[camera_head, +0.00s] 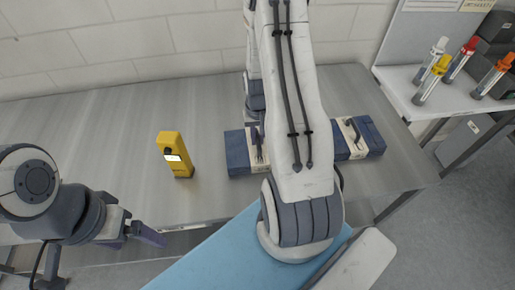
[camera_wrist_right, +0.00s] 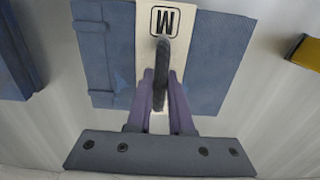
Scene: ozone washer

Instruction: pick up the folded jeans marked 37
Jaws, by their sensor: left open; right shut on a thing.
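A folded blue jeans bundle (camera_head: 238,153) with a cream band and dark handle lies on the grey table, partly hidden by my right arm. In the right wrist view, my right gripper (camera_wrist_right: 162,80) is shut on the handle of this bundle (camera_wrist_right: 215,50). Its boxed mark looks like an M or an upside-down W; I see no 37. A second jeans bundle (camera_head: 372,136) with a cream band and handle lies further right, its mark unreadable; a dark bundle (camera_wrist_right: 15,60) shows at the wrist view's left edge. My left gripper (camera_head: 133,236) is open and empty by the table's front edge.
A yellow device (camera_head: 175,155) with a small screen stands left of the first bundle; its edge shows in the wrist view (camera_wrist_right: 307,52). A white side table (camera_head: 450,103) at right holds several capped tubes. The table's left part is clear.

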